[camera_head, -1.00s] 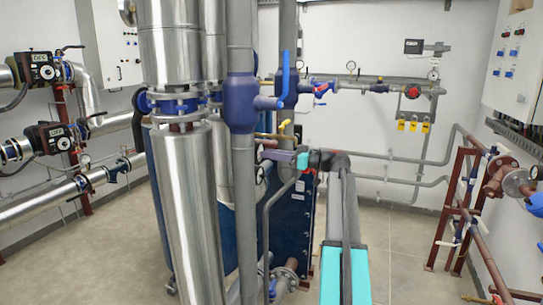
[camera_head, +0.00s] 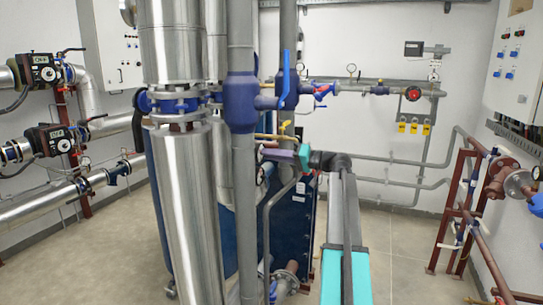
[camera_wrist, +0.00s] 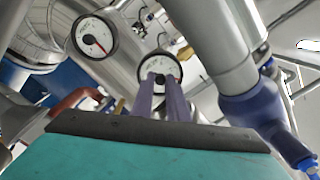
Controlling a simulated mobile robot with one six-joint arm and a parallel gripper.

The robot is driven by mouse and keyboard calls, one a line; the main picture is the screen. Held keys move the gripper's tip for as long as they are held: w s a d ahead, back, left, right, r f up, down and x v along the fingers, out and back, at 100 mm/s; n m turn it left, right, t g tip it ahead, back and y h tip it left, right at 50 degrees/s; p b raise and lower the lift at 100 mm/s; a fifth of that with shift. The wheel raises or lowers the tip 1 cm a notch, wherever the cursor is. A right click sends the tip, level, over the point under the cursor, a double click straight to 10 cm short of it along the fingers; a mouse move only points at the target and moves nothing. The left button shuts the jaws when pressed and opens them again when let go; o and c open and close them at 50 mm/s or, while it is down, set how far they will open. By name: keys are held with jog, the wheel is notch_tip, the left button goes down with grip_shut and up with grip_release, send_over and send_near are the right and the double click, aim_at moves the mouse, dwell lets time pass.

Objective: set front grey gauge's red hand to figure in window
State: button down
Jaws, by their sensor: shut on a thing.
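In the wrist view a round gauge (camera_wrist: 146,68) with a white face stands straight ahead, and the two purple-grey fingers of my gripper (camera_wrist: 160,78) reach to the middle of its face. The fingers are shut on a small part at the centre, seemingly the knob of its hand. They hide most of the lower face, so the red hand's reading cannot be told. A second white gauge (camera_wrist: 93,36) with a red hand is at upper left, apart from my gripper. In the head view my gripper (camera_head: 270,152) points left behind the grey vertical pipe.
A thick grey pipe with a blue valve (camera_wrist: 252,110) is close on the right in the wrist view. In the head view a blue valve (camera_head: 240,102) and a steel column (camera_head: 190,210) stand close left. Two dark pump heads (camera_head: 44,72) have small, unreadable lit windows.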

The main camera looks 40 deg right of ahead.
jog(key=shift+d+r+m+p, duration=0.1)
jog(key=shift+m+p, duration=0.2)
jog(key=shift+m, duration=1.1)
jog(key=c, duration=1.7)
grip_release()
jog(key=b+v, duration=0.2)
jog(key=v, duration=1.1)
jog(key=shift+s+d+b, duration=0.15)
jog(key=shift+s+b, duration=0.15)
